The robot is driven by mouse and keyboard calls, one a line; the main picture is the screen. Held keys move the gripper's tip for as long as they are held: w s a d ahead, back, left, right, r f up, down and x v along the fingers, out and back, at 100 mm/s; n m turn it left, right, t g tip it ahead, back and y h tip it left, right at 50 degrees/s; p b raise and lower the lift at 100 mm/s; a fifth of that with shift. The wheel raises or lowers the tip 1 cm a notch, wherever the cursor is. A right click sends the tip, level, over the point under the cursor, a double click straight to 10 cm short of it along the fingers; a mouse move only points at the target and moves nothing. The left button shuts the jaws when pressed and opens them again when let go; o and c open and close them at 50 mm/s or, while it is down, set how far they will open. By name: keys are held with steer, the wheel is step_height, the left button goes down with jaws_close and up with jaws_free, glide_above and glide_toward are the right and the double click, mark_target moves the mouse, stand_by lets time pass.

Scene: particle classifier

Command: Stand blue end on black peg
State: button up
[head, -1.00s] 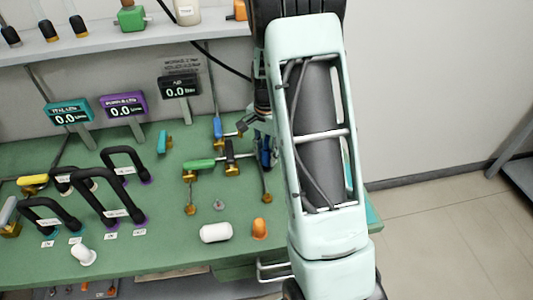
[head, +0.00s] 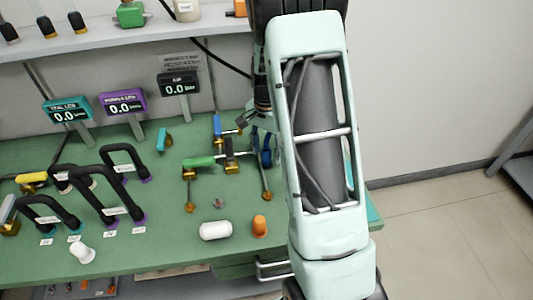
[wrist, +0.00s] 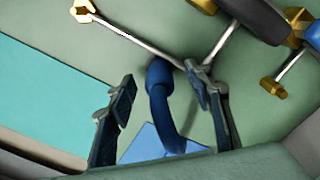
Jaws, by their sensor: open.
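A blue curved piece (wrist: 160,88) with a thick rounded end stands between my gripper's fingers in the wrist view. In the head view it shows as a blue shape (head: 266,150) just below my gripper (head: 259,124). My gripper (wrist: 160,100) is open, one dark finger on each side of the blue piece; I cannot tell whether either touches it. A dark part also shows in the wrist view (wrist: 258,18); I cannot tell which part is the peg.
Thin metal rods with brass ends (head: 266,180) lie close by. Black arched handles (head: 95,190) stand at left. A white cylinder (head: 215,230) and an orange piece (head: 259,226) are near the green bench's front edge. Small displays (head: 122,102) stand behind.

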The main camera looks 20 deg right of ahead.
mark_target(266, 149)
step_height(266, 149, up, 11)
stand_by(0.3)
stand_by(0.4)
